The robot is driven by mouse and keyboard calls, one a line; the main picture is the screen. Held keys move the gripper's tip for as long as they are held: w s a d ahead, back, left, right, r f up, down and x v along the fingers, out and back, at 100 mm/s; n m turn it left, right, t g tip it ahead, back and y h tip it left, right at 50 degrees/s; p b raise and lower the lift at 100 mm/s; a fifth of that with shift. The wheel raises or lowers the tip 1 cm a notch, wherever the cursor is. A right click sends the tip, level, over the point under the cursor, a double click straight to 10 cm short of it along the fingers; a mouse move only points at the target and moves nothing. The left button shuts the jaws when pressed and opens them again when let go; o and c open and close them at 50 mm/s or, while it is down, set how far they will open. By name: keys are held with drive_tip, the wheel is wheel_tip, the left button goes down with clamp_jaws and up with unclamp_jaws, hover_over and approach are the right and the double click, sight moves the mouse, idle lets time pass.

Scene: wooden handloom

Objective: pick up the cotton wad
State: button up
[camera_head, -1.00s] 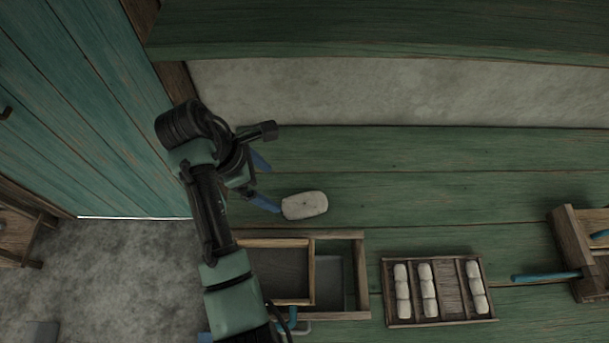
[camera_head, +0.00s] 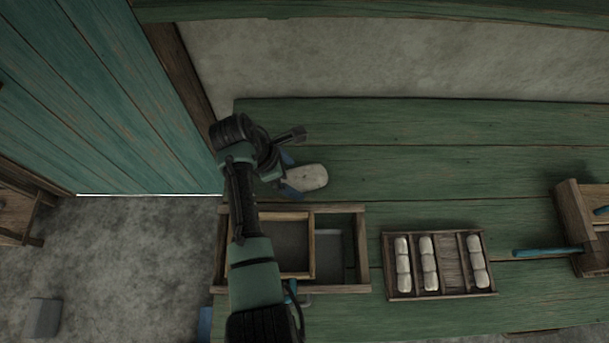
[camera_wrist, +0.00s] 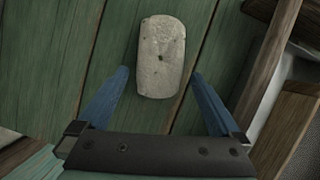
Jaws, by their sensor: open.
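The cotton wad (camera_head: 306,178) is a pale, rounded oblong block lying on the green plank bench (camera_head: 430,170). In the wrist view the wad (camera_wrist: 161,56) lies ahead of my gripper (camera_wrist: 162,85), its near end roughly level with the two blue fingertips. The fingers are apart, with green planks showing between them and the wad on both sides. In the head view my gripper (camera_head: 287,174) is at the wad's left end, and my wrist partly hides the fingers. My gripper holds nothing.
A wooden tray with compartments (camera_head: 340,288) stands just in front of the wad, partly under my arm. To its right, a divided box (camera_head: 451,236) holds several pale rolls. A wooden box with a blue handle (camera_head: 575,225) is at far right. The bench behind the wad is clear.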

sight(294, 179)
drive_tip(key=shift+x, duration=0.8)
drive_tip(key=shift+w, duration=0.1)
drive_tip(key=c, duration=1.4)
wheel_tip(294, 179, up, 10)
drive_tip(key=p, duration=0.1)
